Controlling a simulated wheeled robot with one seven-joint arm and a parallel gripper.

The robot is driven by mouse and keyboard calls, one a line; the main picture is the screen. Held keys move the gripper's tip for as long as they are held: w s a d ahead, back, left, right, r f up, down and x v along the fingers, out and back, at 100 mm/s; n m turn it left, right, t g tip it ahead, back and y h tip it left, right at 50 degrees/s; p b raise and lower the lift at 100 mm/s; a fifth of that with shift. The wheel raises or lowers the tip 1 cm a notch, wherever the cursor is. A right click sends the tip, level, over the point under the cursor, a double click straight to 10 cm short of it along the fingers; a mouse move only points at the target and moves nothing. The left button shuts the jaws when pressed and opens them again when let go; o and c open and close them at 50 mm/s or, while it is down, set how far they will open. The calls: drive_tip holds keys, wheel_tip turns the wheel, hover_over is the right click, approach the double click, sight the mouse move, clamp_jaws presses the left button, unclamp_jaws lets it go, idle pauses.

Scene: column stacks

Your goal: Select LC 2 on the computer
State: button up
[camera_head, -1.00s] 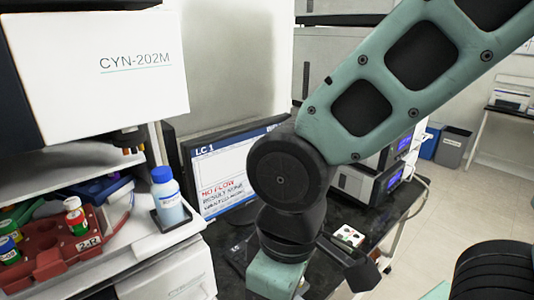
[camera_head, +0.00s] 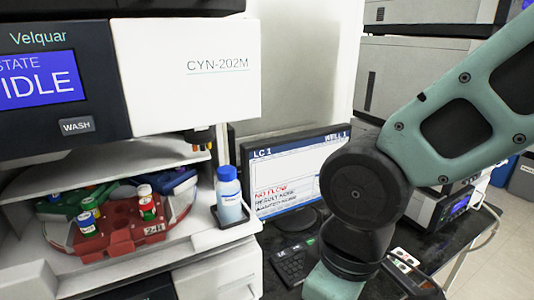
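The computer monitor (camera_head: 290,172) stands on the dark bench at the middle of the head view. Its screen shows "LC 1" at the top left, "WELL 1" at the top right, and red text starting "NO FLOW" below. My arm covers the screen's lower right part. A dark keyboard (camera_head: 291,264) lies in front of the monitor, partly hidden by my arm. My arm comes in from the right and bends down in front of the bench. My gripper is not clearly visible in this view.
A CYN-202M analyser (camera_head: 190,75) with an "IDLE" display fills the left. A bottle with a blue cap (camera_head: 229,195) stands on its ledge, beside a red vial rack (camera_head: 118,230). A small white pad with coloured buttons (camera_head: 404,258) lies right of my arm. Instruments stand behind.

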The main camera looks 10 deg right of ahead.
idle(0.4)
clamp_jaws()
idle(1.6)
